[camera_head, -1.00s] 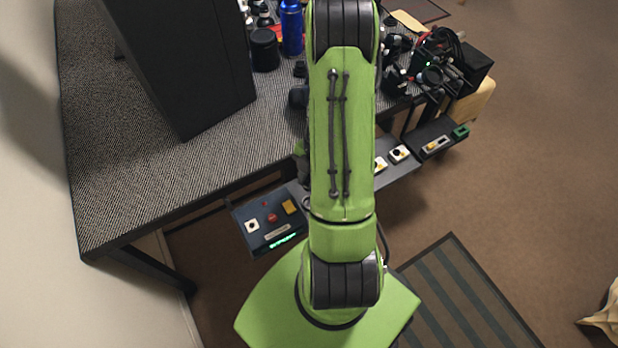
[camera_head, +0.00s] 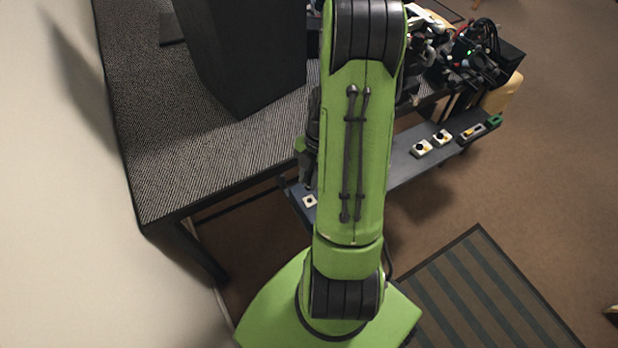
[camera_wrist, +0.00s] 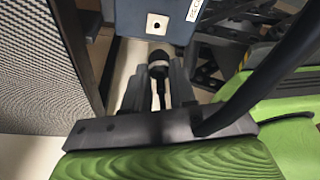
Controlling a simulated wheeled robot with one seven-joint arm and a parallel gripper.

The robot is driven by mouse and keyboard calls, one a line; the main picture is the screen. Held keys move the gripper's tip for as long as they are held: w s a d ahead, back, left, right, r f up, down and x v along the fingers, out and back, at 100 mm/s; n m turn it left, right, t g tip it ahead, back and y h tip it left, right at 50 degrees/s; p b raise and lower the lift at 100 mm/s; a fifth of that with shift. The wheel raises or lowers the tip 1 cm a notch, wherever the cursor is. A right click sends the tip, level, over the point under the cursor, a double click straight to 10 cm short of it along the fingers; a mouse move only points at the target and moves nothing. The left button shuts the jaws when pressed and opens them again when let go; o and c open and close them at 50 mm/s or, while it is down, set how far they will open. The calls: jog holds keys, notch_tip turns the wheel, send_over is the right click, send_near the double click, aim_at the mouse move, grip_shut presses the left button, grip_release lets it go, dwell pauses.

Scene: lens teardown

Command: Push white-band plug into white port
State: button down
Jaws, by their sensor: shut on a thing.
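In the wrist view my gripper (camera_wrist: 158,82) is shut on a black plug (camera_wrist: 158,67) with a pale band near its front end. A dark stem or cable runs back from the plug between the fingers. The white port (camera_wrist: 157,24) is a white square plate with a dark round hole, on a blue-grey panel face (camera_wrist: 187,25). The plug's tip lies just below the port in the picture; a gap shows between them. In the head view the white port (camera_head: 309,201) shows left of my arm, and my gripper (camera_head: 307,170) is partly hidden beside the arm.
A textured table (camera_head: 190,165) with a large dark box (camera_head: 245,60) stands at the left. A shelf (camera_head: 405,172) carries white switch-like blocks (camera_head: 421,148) at the right. Cables and equipment crowd the back right. A striped mat (camera_head: 480,295) lies on the floor.

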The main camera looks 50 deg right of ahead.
jog(key=shift+d, duration=0.1)
jog(key=shift+f, duration=0.2)
jog(key=shift+f+b, duration=2.25)
jog(key=shift+f, duration=0.45)
jog(key=shift+f+b, duration=0.6)
jog(key=shift+b, duration=0.15)
jog(key=c, duration=0.8)
grip_release()
jog(key=shift+c, duration=0.2)
jog(key=p+v, duration=0.6)
jog(key=v, duration=0.9)
jog(key=shift+r, duration=0.4)
